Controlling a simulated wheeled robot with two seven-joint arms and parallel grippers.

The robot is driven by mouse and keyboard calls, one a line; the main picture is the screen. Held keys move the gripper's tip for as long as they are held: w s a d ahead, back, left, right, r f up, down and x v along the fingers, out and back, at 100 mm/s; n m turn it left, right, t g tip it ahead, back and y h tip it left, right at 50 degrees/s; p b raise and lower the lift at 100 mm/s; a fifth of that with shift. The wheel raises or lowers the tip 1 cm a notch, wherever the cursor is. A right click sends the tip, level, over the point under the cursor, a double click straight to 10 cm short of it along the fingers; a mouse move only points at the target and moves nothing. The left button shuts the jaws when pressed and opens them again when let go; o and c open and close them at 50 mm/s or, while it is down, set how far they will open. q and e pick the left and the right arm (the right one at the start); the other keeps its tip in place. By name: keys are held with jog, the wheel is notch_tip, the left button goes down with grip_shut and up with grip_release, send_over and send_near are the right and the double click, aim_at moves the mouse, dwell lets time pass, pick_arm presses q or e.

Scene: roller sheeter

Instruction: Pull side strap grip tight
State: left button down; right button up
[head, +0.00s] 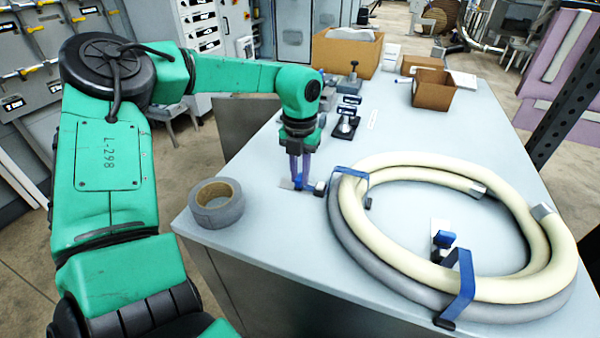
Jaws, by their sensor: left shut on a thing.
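A coiled hose, cream and grey (395,262), lies on the grey table. A blue side strap (348,172) wraps the coil's left side. A small dark piece (319,188) sits at its outer end, beside my gripper. My left gripper (299,182) points down just left of the coil, low over the table. Its purple fingers are shut on the side strap grip, which they mostly hide. A second blue strap (462,285) wraps the front of the coil, with a blue grip (443,241) inside the ring. My right gripper is out of view.
A grey tape roll (216,203) lies at the table's left front corner. Small dark fixtures (346,124) stand behind my gripper. Cardboard boxes (346,52) (433,90) stand at the back. A dark perforated post (565,100) rises at the right.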

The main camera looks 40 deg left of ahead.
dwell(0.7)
pick_arm(q)
jog(key=shift+s+a+r, duration=0.1)
jog(key=shift+s+a, duration=0.2)
jog(key=shift+a, duration=0.6)
jog(key=shift+s+a, duration=0.25)
jog(key=shift+a, duration=0.65)
jog(key=c, duration=0.8)
grip_release()
notch_tip(320, 180, up, 14)
jog(key=shift+r+b, duration=0.25)
jog(key=shift+b, duration=0.2)
